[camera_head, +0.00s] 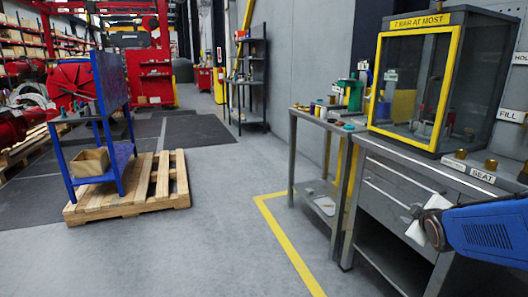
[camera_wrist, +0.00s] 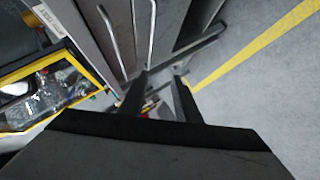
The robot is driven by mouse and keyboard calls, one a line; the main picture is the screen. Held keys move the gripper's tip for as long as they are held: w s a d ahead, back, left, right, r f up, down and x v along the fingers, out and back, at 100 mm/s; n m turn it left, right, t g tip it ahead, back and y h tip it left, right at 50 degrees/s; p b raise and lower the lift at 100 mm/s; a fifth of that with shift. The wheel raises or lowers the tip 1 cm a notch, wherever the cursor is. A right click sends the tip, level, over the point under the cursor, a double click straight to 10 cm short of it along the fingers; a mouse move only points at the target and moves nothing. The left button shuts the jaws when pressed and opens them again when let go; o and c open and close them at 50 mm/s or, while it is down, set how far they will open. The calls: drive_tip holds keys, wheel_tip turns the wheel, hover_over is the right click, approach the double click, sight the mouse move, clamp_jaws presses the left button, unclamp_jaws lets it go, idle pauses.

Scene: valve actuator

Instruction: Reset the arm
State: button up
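My blue arm (camera_head: 488,232) reaches in from the right edge in the head view. Its end is in front of the grey workbench (camera_head: 408,178). In the wrist view, the two dark fingers of my gripper (camera_wrist: 160,88) stand apart with a gap between them. I see nothing held between them. Below the fingers in the wrist view are the bench's front with its long handles (camera_wrist: 152,32) and the floor. The fingertips are hard to make out in the head view.
A side table (camera_head: 322,125) holds small parts. A blue stand on a pallet (camera_head: 130,205) is left. The floor (camera_head: 225,240) between is clear.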

drive_tip(key=s+a+f+m+g+y, duration=0.1)
drive_tip(key=s+a+m+g, duration=0.1)
drive_tip(key=s+a, duration=0.3)
drive_tip(key=s+a+f+m+g+y, duration=0.1)
drive_tip(key=s+a+m+g, duration=0.2)
drive_tip(key=s, duration=1)
drive_tip(key=s+a+f+m+g+y, duration=0.1)
drive_tip(key=s+a+m+g, duration=0.1)
drive_tip(key=s+a, duration=0.6)
drive_tip(key=shift+s+f+m, duration=0.2)
drive_tip(key=shift+s+m, duration=0.35)
drive_tip(key=shift+m, duration=0.35)
